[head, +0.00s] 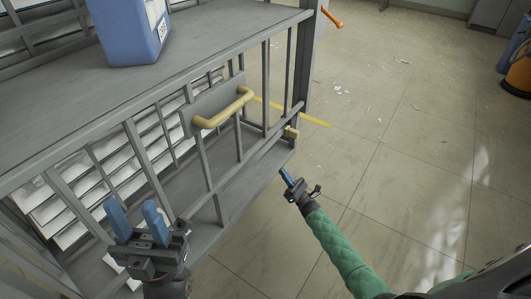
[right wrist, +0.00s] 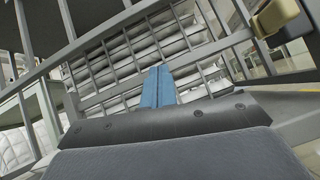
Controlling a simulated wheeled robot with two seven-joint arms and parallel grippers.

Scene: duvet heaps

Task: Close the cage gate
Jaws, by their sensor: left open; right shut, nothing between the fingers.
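The grey barred cage gate (head: 138,158) runs along the front of the cage in the head view. It carries a yellow handle (head: 225,108) on a grey plate. A small yellow block (head: 290,132) sits low near the corner post; it also shows in the right wrist view (right wrist: 275,17). I cannot tell whether the gate meets the post. My left gripper (head: 137,218) is open and empty, in front of the gate's lower left part. My right gripper (head: 287,177) is shut and empty, below the yellow block and just outside the cage; its blue fingers (right wrist: 158,86) point at the bars.
A blue container (head: 130,35) stands on the cage's grey top shelf (head: 50,90). White folded stacks (head: 60,198) lie behind the bars. An orange handle (head: 332,18) sticks out by the post (head: 306,60). The tiled floor (head: 400,150) at right is mostly clear, with small scraps.

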